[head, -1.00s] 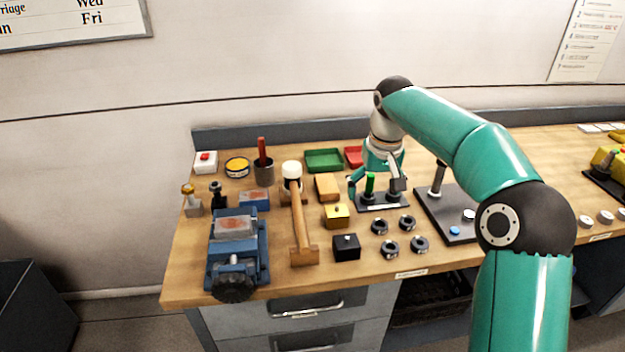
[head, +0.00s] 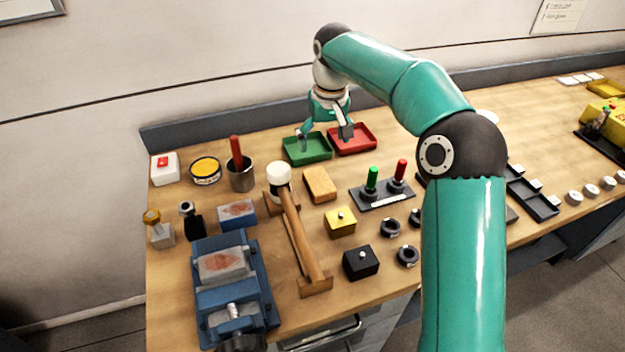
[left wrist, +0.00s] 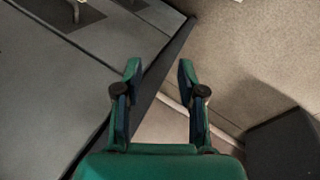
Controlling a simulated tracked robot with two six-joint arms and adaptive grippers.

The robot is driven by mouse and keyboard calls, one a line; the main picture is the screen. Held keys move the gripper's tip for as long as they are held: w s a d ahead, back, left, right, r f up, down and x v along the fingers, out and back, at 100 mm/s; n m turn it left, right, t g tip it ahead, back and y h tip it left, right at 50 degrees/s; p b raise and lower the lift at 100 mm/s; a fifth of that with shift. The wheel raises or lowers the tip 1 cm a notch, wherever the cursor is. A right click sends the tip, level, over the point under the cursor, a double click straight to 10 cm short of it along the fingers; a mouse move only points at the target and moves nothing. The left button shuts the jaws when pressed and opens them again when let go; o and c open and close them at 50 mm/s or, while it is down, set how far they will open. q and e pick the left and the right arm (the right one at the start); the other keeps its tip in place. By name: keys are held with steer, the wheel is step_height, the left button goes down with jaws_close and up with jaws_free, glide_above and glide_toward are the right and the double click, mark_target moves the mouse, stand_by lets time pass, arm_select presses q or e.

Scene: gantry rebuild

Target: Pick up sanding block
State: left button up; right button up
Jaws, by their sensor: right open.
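A plain tan block (head: 320,184), which looks most like the sanding block, lies on the workbench between the mallet and the stand with green and red handles. My right gripper (head: 324,142) is open and empty, fingers pointing down, by the green and red trays beyond the tan block. It is apart from the block. My left gripper (left wrist: 157,68) shows only in the left wrist view, open with nothing between its fingers, above grey drawer fronts and floor.
A white-headed mallet (head: 304,242) lies left of the tan block. A green tray (head: 293,155) and a red tray (head: 367,141) stand behind it. The handle stand (head: 378,196), a yellow block (head: 340,222) and a black block (head: 360,263) are close by. A blue vise (head: 251,290) stands front left.

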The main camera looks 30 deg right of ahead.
glide_above(319, 179)
steer(key=s, duration=0.1)
steer(key=f, duration=0.9)
steer(key=shift+a+f, duration=0.25)
steer(key=shift+f, duration=0.15)
steer(key=f, duration=0.1)
steer(key=f+p, duration=0.1)
steer(key=f, duration=0.1)
steer(key=f+p, duration=0.1)
steer(key=shift+w+d+f, duration=0.2)
steer(key=shift+w, duration=0.2)
steer(key=shift+f, duration=0.45)
steer(key=shift+w, duration=0.1)
steer(key=c, duration=1.3)
steer(key=shift+r, duration=0.2)
step_height(319, 179, up, 8)
steer(key=shift+r+b, duration=0.25)
steer(key=shift+b, duration=0.2)
step_height(319, 179, up, 11)
steer(key=p, duration=0.1)
